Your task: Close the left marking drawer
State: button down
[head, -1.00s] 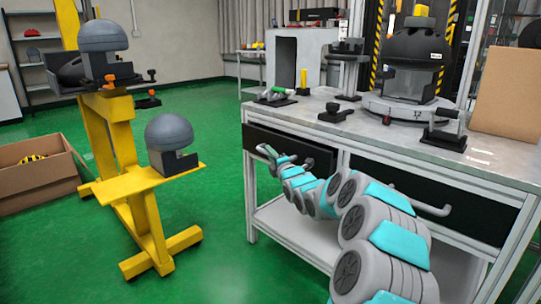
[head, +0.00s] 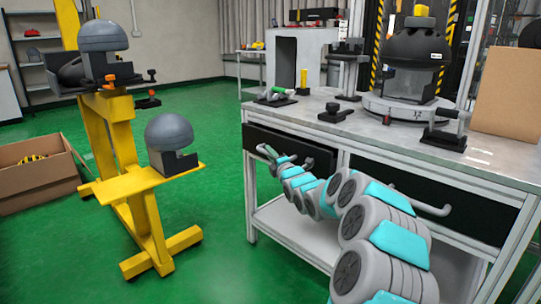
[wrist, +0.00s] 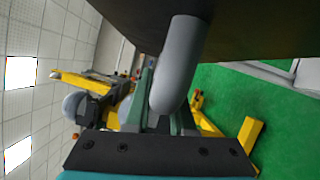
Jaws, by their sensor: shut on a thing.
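The left marking drawer (head: 318,156) has a black front under the left half of the metal workbench (head: 400,130). In the head view its front looks about level with the bench frame, and any small gap is too fine to tell. My gripper (head: 272,156) is at the left part of this drawer front, with my arm reaching in from the lower right and covering part of it. In the wrist view, the grey bar handle (wrist: 180,65) runs down between the fingers of my gripper (wrist: 160,115), which are shut on it. The dark drawer front shows above in the wrist view (wrist: 250,30).
A second black drawer (head: 470,212) sits to the right, partly behind my arm. A lower shelf (head: 290,235) is below. A yellow stand (head: 150,180) with grey helmets and an open cardboard box (head: 45,190) stand to the left. Green floor lies clear between the stand and bench.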

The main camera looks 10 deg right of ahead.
aim_at(280, 151)
jog(key=shift+f, duration=0.1)
jog(key=shift+w+d+p, duration=0.25)
jog(key=shift+w+d, duration=0.35)
jog(key=shift+d, duration=0.3)
jog(key=shift+w+d+p, duration=0.2)
jog(key=shift+w+d, duration=0.4)
jog(key=shift+d, duration=0.3)
jog(key=c, duration=0.8)
grip_release()
jog(key=shift+o, duration=0.2)
jog(key=shift+v, duration=3.8)
